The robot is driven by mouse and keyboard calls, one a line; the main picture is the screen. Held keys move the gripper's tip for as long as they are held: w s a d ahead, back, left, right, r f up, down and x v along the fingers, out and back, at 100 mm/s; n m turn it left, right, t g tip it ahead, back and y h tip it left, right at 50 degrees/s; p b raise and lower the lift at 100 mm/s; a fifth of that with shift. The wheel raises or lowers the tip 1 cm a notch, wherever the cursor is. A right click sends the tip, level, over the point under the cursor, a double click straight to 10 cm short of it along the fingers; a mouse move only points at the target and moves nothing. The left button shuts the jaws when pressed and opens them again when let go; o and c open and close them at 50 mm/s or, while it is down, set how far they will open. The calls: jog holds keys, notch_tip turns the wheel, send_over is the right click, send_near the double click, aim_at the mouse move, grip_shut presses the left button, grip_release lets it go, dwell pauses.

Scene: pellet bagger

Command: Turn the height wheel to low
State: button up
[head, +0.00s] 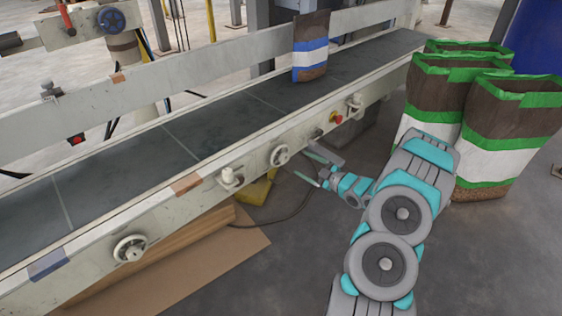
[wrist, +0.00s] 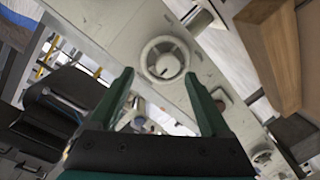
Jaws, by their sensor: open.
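A round cream handwheel (head: 279,155) sits on the conveyor's front side rail, left of my gripper (head: 311,170). A second similar wheel (head: 131,248) is on the same rail, nearer and further left. A blue handwheel (head: 110,19) is on a post behind the belt. I cannot tell which is the height wheel, and no low mark is readable. In the wrist view, a cream wheel (wrist: 165,60) with a bar across it shows beyond and between the fingertips of my gripper (wrist: 159,75). My gripper is open and empty, apart from the wheel.
The conveyor belt (head: 230,120) carries a brown, blue and white bag (head: 311,48). Large green-banded bags (head: 510,135) stand at the right. A red button (head: 337,117) and small knob fittings (head: 229,177) stick out from the rail. Cardboard (head: 185,265) lies on the floor below.

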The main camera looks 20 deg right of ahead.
aim_at(286, 160)
jog(key=shift+n+t+y, duration=0.3)
jog(key=shift+y, duration=0.5)
jog(key=w+a, duration=0.1)
jog(key=w, duration=0.1)
jog(key=w+a+f, duration=0.1)
jog(key=a, duration=0.1)
jog(key=shift+w+a, duration=0.3)
jog(key=shift+w, duration=0.05)
jog(key=shift+x, duration=1)
jog(key=shift+d, duration=0.1)
grip_shut()
